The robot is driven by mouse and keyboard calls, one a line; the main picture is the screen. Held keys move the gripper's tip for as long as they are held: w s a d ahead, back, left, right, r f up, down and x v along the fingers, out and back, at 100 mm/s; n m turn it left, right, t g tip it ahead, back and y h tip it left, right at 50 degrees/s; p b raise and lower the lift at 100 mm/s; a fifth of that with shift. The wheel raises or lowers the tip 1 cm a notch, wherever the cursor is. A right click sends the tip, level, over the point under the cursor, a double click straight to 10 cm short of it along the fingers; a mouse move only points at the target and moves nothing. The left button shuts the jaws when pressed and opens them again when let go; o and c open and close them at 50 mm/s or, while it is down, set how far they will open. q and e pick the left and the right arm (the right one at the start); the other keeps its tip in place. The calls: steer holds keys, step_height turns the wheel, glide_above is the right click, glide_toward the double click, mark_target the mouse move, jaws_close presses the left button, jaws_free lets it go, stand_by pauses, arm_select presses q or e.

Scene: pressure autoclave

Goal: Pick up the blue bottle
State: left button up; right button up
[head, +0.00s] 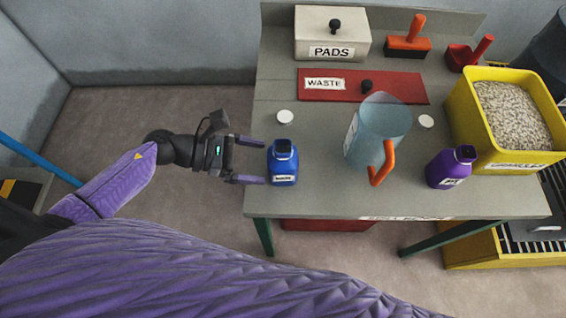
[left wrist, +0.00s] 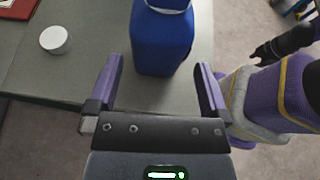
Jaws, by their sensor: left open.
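The blue bottle (head: 284,166) stands upright near the left edge of the grey table (head: 330,205). It has a dark cap and a white label. My left gripper (head: 250,161) is open beside the bottle's left side, its two fingers pointing at it. In the left wrist view the blue bottle (left wrist: 161,40) stands just beyond and between the open fingers of the left gripper (left wrist: 161,82). A small gap of table shows there, and the bottle's top is cut off by the frame. My right gripper is not clearly seen in the head view; a dark gripper (left wrist: 275,50) shows at right in the left wrist view.
A clear jug (head: 378,135) with an orange handle stands right of the bottle. A purple bottle (head: 450,168) and a yellow bin (head: 463,115) of pellets are farther right. A white disc (head: 285,117) lies behind the bottle. A red waste lid (head: 345,87) and a pads box (head: 332,35) are at the back.

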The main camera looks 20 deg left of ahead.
mark_target(283, 163)
arm_select(q)
steer(key=x, duration=0.6)
steer(key=shift+w+d+r, duration=0.1)
steer(key=shift+r, duration=0.3)
steer(key=c, duration=1.3)
